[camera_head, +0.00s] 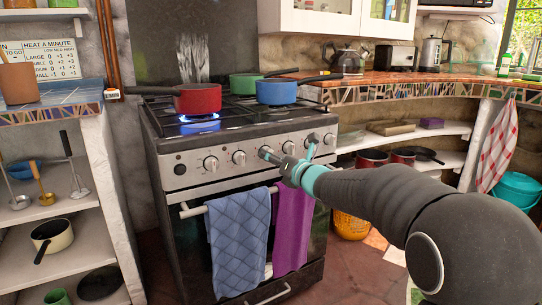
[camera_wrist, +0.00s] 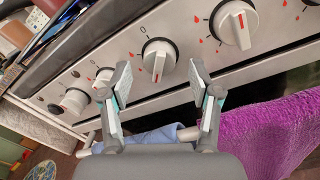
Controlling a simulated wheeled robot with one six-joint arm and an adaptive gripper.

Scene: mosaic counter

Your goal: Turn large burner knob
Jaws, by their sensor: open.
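The stove (camera_head: 180,180) has a row of white and silver knobs along its front panel. My gripper (camera_head: 287,154) is open and empty in front of the right half of this panel. In the wrist view my gripper's fingertips (camera_wrist: 159,80) point toward a middle knob (camera_wrist: 159,60), one on its left and one on its right. I see no contact with this knob. Another knob (camera_wrist: 235,25) is to the right of the fingers, and a knob (camera_wrist: 105,77) is to their left. I cannot tell which knob serves the large burner.
A red pot (camera_head: 197,98) sits over a lit blue flame (camera_head: 199,124). Green (camera_head: 246,84) and blue (camera_head: 277,92) pans stand behind and right. A blue towel (camera_head: 238,240) and a purple towel (camera_head: 292,230) hang from the oven handle below my gripper.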

